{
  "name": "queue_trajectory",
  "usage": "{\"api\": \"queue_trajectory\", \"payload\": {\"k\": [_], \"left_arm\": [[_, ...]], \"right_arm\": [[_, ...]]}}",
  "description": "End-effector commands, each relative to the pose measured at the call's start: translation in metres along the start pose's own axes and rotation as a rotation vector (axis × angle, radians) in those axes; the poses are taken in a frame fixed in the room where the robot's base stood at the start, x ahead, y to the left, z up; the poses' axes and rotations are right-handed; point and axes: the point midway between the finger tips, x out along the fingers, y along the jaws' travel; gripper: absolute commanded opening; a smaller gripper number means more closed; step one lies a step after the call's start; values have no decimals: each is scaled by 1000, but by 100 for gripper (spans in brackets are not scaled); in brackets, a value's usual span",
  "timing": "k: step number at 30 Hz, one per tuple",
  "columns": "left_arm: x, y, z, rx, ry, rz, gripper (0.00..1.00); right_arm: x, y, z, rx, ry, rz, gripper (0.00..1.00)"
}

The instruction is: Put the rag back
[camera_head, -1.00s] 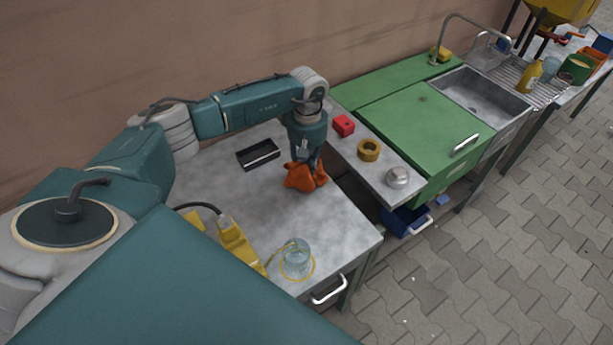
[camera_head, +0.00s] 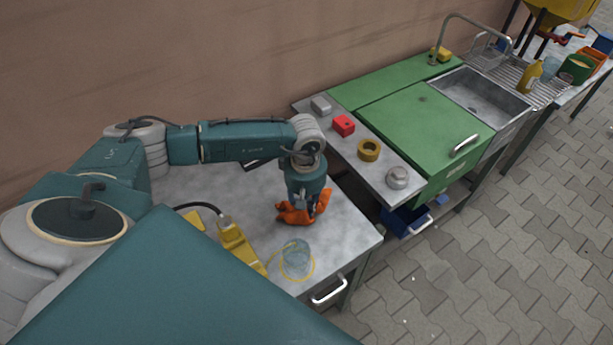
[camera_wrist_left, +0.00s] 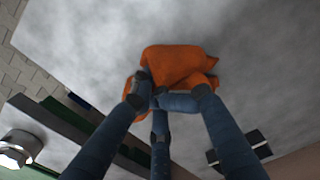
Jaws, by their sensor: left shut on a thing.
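The orange rag (camera_head: 293,215) is at the grey metal worktop (camera_head: 345,232), toward its right part. My left gripper (camera_head: 307,205) comes down on it from above and is shut on it. In the left wrist view the crumpled rag (camera_wrist_left: 178,68) is pinched between the blue fingers (camera_wrist_left: 160,100), with the worktop behind it. I cannot tell whether the rag touches the worktop. My right gripper is not in view.

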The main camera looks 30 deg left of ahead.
Motion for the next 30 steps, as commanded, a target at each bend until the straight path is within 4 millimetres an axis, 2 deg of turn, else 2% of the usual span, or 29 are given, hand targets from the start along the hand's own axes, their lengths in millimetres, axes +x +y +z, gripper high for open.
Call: {"api": "queue_trajectory", "payload": {"k": [1,2,3,6,17,30], "left_arm": [[0,0,0,0,0,0,0],[0,0,0,0,0,0,15],[0,0,0,0,0,0,23],[0,0,0,0,0,0,39],[-1,0,0,1,0,0,39],[-34,-6,11,0,0,0,39]], "right_arm": [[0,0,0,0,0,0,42],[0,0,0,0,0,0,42],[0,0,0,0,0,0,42],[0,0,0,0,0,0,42],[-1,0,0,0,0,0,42],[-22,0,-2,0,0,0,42]]}}
